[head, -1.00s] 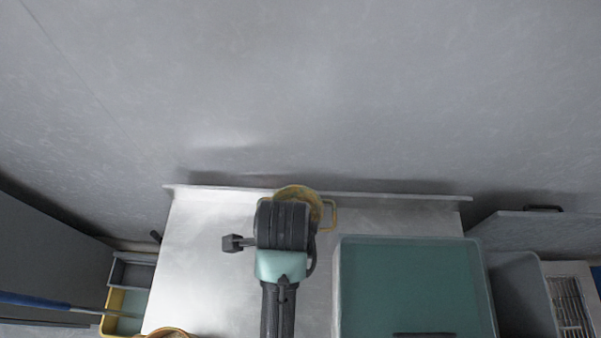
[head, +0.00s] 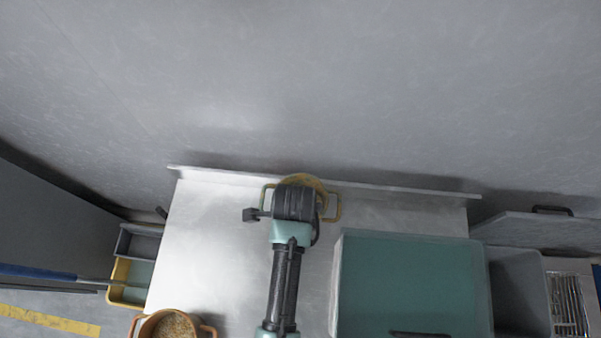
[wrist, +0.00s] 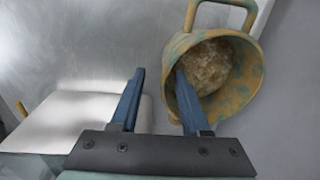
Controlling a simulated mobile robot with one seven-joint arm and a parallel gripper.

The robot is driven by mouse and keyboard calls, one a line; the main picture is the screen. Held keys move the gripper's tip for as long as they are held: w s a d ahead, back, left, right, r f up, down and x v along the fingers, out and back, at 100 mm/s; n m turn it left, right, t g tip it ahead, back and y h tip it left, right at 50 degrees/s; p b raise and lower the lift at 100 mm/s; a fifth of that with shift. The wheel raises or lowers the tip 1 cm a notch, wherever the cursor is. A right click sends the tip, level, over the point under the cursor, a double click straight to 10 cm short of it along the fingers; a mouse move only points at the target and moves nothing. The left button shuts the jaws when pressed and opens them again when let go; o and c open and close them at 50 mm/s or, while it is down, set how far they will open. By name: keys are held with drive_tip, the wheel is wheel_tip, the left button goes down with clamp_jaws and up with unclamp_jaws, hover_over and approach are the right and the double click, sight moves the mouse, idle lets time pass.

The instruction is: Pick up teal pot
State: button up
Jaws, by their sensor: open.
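The teal pot, mottled with ochre, shows in the wrist view (wrist: 250,88) with a pale brown lumpy content and a loop handle at its top. In the head view the pot (head: 332,203) stands at the back of the metal table, partly hidden behind my arm, with a handle on each side. My gripper (wrist: 160,76) is open. Its right finger reaches over the pot's mouth, and its left finger is outside the pot, so the near wall lies between them. I cannot tell whether either finger touches the pot. The fingertips are hidden in the head view.
The metal table (head: 205,240) has a raised back edge close to the wall. An orange pot (head: 148,325) with grainy contents stands at the front left. A large teal box (head: 410,285) fills the right side. The table's left middle is clear.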

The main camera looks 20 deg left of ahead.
drive_tip(key=shift+w+a+f+p, duration=0.1)
drive_tip(key=shift+w+f+p, duration=0.1)
drive_tip(key=shift+f, duration=0.9)
drive_tip(key=shift+w+a+f+p, duration=0.1)
drive_tip(key=shift+f+p, duration=0.05)
drive_tip(key=shift+f, duration=0.95)
clamp_jaws()
drive_tip(key=shift+r, duration=0.1)
